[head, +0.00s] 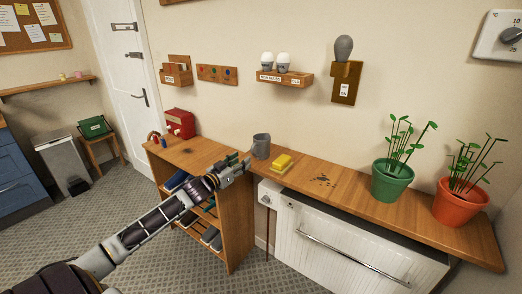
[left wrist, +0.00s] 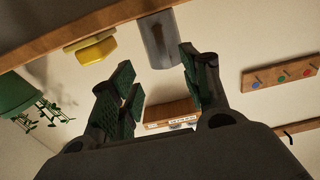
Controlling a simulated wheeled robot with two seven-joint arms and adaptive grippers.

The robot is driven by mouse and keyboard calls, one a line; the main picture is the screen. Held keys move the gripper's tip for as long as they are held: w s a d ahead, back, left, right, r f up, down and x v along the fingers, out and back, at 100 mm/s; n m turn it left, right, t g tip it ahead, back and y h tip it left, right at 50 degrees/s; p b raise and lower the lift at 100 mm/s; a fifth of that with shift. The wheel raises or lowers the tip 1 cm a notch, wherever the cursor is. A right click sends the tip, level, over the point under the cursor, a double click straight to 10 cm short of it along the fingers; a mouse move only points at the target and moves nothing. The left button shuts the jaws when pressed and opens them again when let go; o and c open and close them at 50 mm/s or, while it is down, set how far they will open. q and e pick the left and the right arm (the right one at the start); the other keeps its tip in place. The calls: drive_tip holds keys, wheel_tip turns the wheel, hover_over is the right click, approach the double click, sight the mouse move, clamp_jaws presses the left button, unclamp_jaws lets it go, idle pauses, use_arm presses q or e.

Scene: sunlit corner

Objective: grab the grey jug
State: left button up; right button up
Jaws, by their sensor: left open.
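The grey jug (head: 261,147) stands upright on the wooden shelf top near the inner corner. In the left wrist view the jug (left wrist: 158,40) appears upside down, ahead of the fingertips and roughly in line with the gap between them. My left gripper (head: 238,168) is just left of the jug in the head view, at about shelf height. In the left wrist view its dark green-padded fingers (left wrist: 155,85) are spread, with nothing held. I cannot tell whether a finger touches the jug. My right gripper is not in view.
A dark stain (head: 323,181), a green potted plant (head: 391,181) and an orange one (head: 459,203) are further right. A red box (head: 180,123) stands at the left. A wall rack (head: 285,78) holds bulbs above.

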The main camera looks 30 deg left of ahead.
sight(253, 151)
use_arm(q)
drive_tip(key=shift+w+d, duration=0.15)
drive_tip(key=shift+w, duration=2.15)
drive_tip(key=shift+w, duration=0.25)
drive_tip(key=shift+w, duration=2.35)
clamp_jaws()
